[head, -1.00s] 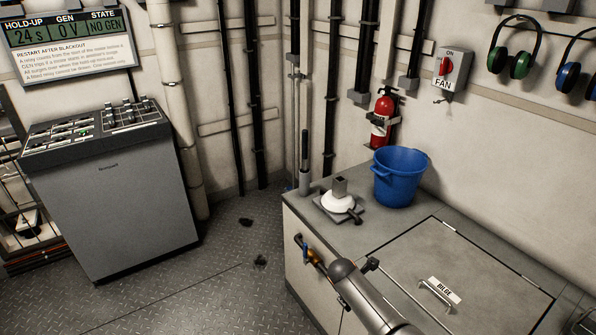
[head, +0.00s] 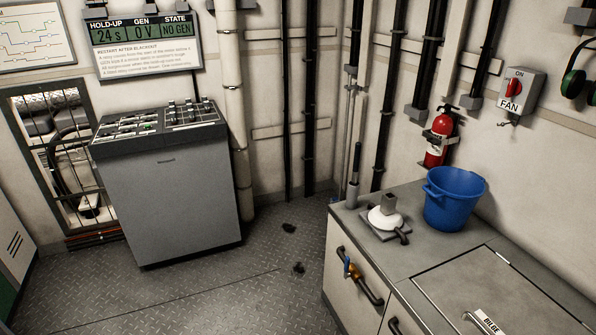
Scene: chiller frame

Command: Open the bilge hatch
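The bilge hatch (head: 510,287) is a grey flat panel set in the counter top at the lower right, cut off by the frame's bottom edge. It lies shut, level with the counter around it. A white label (head: 487,321) reading "BILGE" and part of a metal handle (head: 474,323) show on it at the very bottom. A hinge shows at its far right edge. Neither of my grippers is in view, and no arm shows over the hatch.
On the grey counter (head: 440,244) behind the hatch stand a blue bucket (head: 453,201) and a white hand pump (head: 384,218). Dark bar handles (head: 360,278) stick out from the cabinet front. A grey console (head: 172,200) stands left. The patterned floor (head: 215,295) between is mostly clear.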

